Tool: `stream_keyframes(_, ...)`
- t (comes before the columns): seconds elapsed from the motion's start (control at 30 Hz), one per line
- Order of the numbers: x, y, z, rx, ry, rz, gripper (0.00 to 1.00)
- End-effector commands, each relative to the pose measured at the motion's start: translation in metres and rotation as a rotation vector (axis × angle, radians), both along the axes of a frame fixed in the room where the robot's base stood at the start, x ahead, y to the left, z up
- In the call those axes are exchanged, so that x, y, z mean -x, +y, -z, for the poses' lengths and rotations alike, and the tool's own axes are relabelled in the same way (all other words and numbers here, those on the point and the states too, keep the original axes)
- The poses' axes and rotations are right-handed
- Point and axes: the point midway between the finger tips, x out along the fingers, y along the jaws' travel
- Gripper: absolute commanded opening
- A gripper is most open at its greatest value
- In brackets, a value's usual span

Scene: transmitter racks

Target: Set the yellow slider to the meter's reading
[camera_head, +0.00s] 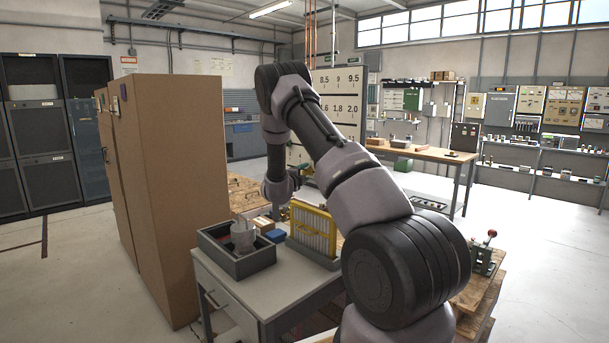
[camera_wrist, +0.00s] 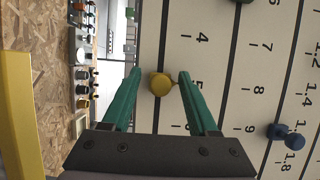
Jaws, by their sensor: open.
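The yellow slider (camera_wrist: 160,84) is a round knob on a dark vertical track of the white scale board (camera_wrist: 212,25), near the mark 5 in the wrist view. My gripper (camera_wrist: 158,73) is open, with one green finger on each side of the yellow slider. The right finger partly covers the 5. In the head view the scale board (camera_head: 348,85) stands behind my arm, which hides much of it.
A blue slider (camera_wrist: 287,135) and a dark slider (camera_wrist: 243,1) sit on other tracks. A yellow bar (camera_wrist: 20,115) lies along the left of the wrist view. In the head view, a grey desk (camera_head: 262,288) bears a tray (camera_head: 222,258), and a brown cabinet (camera_head: 180,180) stands left.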

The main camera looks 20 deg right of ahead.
Motion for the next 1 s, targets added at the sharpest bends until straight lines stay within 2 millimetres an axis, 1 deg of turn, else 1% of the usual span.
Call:
stream_keyframes(0.17, 0.0, -0.0001, 0.0, 0.0, 0.0, 0.0, 0.6)
stream_keyframes(0.2, 0.0, -0.0001, 0.0, 0.0, 0.0, 0.0, 0.52)
stream_keyframes(0.23, 0.0001, -0.0001, 0.0, 0.0, 0.0, 0.0, 0.41)
stream_keyframes(0.27, 0.0001, -0.0001, 0.0, 0.0, 0.0, 0.0, 0.29)
stream_keyframes(0.3, 0.0001, -0.0001, 0.0, 0.0, 0.0, 0.0, 0.14)
stream_keyframes(0.33, 0.0001, -0.0001, 0.0, 0.0, 0.0, 0.0, 0.02)
stream_keyframes(0.37, 0.0001, -0.0001, 0.0, 0.0, 0.0, 0.0, 0.0)
stream_keyframes(1.0, 0.0003, 0.0, 0.0003, -0.001, 0.001, 0.0, 0.0)
